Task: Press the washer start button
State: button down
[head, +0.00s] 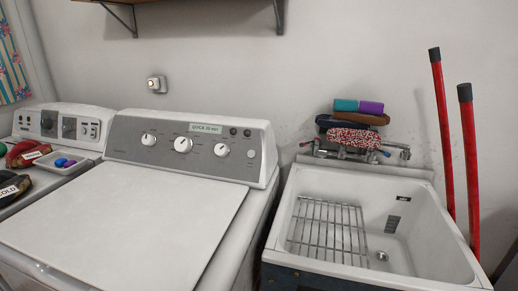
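A white top-lid machine, which looks like the washer (118,222), stands left of the tub with its lid shut. Its grey control panel (165,157) carries three white knobs, the largest being the middle knob (183,145). A small pale round button (251,153) sits at the panel's right end. Two small dark round controls (240,132) sit above it, right of a pale green label (206,128) that seems to read "QUICK 30 min". Which control is the start button is too small to read. My gripper is not in view.
A second white machine (66,126) stands at the left, with a small tray (60,163) and dark and red items on it. A white utility tub (452,250) with a wire rack (327,229) stands at the right. Rolled cloths (355,136) lie behind it; red handles (470,165) lean beside it.

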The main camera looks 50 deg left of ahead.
aim_at(251, 154)
jog(key=z, duration=0.05)
jog(key=i, duration=0.9)
jog(key=u, duration=2.8)
